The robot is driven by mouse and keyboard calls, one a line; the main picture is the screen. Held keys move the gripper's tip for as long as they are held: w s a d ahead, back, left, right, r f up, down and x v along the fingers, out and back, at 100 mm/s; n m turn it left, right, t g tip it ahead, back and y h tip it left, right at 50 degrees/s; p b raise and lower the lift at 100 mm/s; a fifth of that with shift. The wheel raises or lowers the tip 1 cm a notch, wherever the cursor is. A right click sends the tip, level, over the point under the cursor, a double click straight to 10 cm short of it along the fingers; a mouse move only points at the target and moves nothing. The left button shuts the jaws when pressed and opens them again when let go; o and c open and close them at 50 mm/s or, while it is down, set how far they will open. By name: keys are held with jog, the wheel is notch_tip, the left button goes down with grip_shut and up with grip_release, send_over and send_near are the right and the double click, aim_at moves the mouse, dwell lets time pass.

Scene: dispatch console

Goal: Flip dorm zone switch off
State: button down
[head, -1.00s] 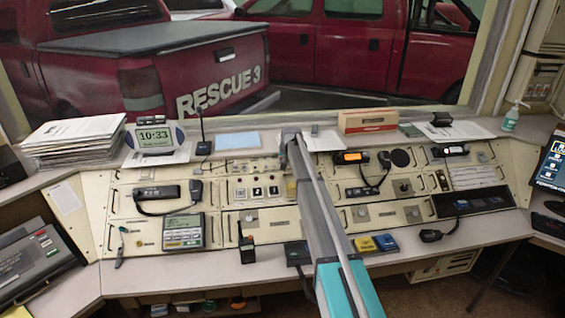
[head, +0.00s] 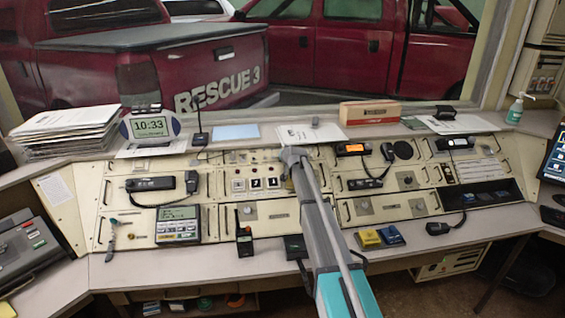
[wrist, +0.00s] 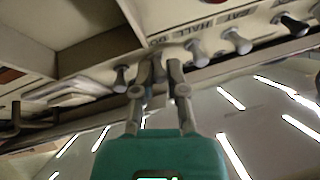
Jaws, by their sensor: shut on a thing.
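In the wrist view a row of small grey toggle switches runs along a cream panel edge, with partly readable labels such as "HALL" and "DO". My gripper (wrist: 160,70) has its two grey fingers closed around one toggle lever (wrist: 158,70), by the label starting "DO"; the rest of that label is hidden. Other toggles (wrist: 237,40) stand to the right and one (wrist: 121,77) to the left. Whether the held lever is up or down cannot be told. In the head view my own arm covers the gripper and the switches at the console's middle.
A clock (head: 149,125), a paper stack (head: 66,130) and a brown box (head: 370,112) stand on the upper ledge. The desk front strip is partly clear.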

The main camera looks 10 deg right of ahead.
jog(key=shift+s+f+t+b, duration=0.25)
jog(key=shift+f+t+b, duration=0.15)
jog(key=shift+t+b, duration=0.65)
jog(key=shift+b, duration=0.3)
jog(key=shift+r, duration=0.1)
jog(key=c, duration=0.7)
grip_release()
